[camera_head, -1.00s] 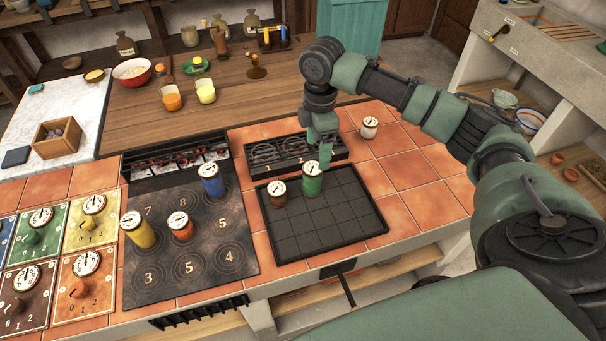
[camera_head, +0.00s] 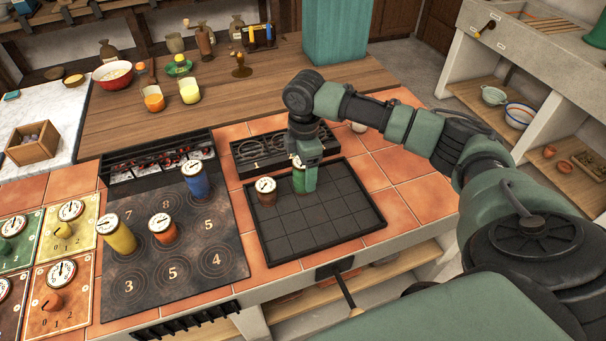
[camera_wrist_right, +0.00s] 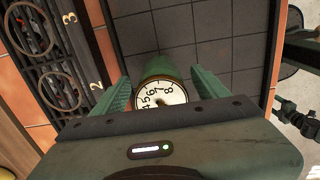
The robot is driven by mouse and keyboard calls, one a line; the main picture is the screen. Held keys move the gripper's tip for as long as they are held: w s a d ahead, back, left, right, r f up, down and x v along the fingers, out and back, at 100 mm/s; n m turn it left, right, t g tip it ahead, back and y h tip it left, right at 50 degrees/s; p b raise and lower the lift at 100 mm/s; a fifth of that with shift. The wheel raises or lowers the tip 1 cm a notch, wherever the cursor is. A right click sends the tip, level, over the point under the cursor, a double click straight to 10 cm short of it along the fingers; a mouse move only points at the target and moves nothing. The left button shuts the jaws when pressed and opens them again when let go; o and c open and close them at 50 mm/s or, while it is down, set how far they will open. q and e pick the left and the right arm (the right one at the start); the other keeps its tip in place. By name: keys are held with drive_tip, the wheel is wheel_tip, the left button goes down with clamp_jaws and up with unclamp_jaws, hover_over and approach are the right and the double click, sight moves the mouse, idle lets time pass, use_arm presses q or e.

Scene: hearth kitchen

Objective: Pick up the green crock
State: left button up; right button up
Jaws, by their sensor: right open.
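The green crock (camera_head: 298,181) stands upright on the dark gridded tray (camera_head: 335,228), near its back edge, with a white dial on its lid. My right gripper (camera_head: 309,178) is over it, pointing down, and partly hides it in the head view. In the right wrist view the crock (camera_wrist_right: 160,72) sits between the two green fingers (camera_wrist_right: 162,88) of my open gripper, one on each side. I cannot tell whether either finger touches it. My left gripper is not in view.
A brown crock (camera_head: 266,192) stands close to the left on the same tray. Yellow (camera_head: 117,234), orange (camera_head: 163,228) and blue (camera_head: 196,180) crocks stand on the numbered hob (camera_head: 205,265). A low black rack (camera_head: 262,155) lies behind the tray. The tray's front is clear.

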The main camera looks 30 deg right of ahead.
sight(303, 178)
drive_tip(key=shift+a+f, duration=0.2)
drive_tip(key=shift+f, duration=1.6)
drive_tip(key=shift+r, duration=0.1)
clamp_jaws()
